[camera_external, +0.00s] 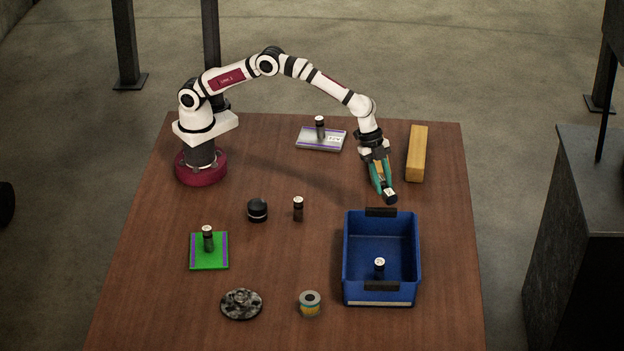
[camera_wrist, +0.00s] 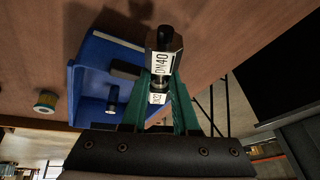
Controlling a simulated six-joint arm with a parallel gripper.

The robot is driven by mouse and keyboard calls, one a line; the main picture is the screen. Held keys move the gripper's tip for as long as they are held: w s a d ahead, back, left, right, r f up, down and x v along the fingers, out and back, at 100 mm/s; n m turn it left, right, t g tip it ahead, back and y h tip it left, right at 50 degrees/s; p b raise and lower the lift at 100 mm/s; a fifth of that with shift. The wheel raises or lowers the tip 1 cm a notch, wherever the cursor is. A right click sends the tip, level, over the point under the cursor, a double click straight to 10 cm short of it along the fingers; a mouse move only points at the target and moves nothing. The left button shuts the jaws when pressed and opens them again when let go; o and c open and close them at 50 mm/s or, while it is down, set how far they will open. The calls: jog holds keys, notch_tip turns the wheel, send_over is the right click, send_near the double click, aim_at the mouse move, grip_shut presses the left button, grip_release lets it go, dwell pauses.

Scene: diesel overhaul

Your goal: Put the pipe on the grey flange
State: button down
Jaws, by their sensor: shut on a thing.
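My gripper (camera_external: 383,188) has green fingers and hangs above the table, just beyond the blue bin's far edge. It is shut on a short dark piece (camera_external: 391,197) with a white label. In the wrist view this piece (camera_wrist: 164,50) shows the label DN40 and a black round end; I cannot tell for certain that it is the pipe. A mottled grey round disc (camera_external: 241,304), which looks like the grey flange, lies flat at the table's front left, well away from my gripper. Nothing stands on it.
A blue bin (camera_external: 352,262) holds a dark cylinder (camera_external: 379,268). Similar cylinders stand on a green plate (camera_external: 220,262), a grey plate (camera_external: 308,145) and bare table (camera_external: 298,208). Also present are a black cap (camera_external: 257,210), a yellowish roll (camera_external: 310,304) and a yellow block (camera_external: 417,153).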

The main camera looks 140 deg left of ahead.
notch_tip(320, 180, up, 10)
jog(key=w+d, duration=0.3)
jog(key=d, duration=2.6)
jog(key=s+d+h, duration=0.1)
jog(key=s+d, duration=0.3)
jog(key=d, duration=0.5)
jog(key=s+d, duration=0.5)
jog(key=d, duration=0.5)
jog(key=s+d+h, duration=0.1)
jog(key=s+d, duration=0.3)
jog(key=d, duration=0.5)
send_near(241, 297)
jog(key=shift+w+d+f+g, duration=0.1)
jog(key=shift+w+d+g, duration=0.2)
jog(key=shift+w+d, duration=0.45)
jog(key=shift+m, duration=0.3)
jog(key=shift+w+a+f, duration=0.1)
jog(key=shift+w+f, duration=0.05)
jog(key=shift+f, duration=0.6)
jog(key=shift+w+a+f, duration=0.15)
jog(key=shift+f, duration=0.55)
jog(key=shift+w+a+f, duration=0.1)
jog(key=shift+f, duration=0.65)
jog(key=shift+f, duration=0.1)
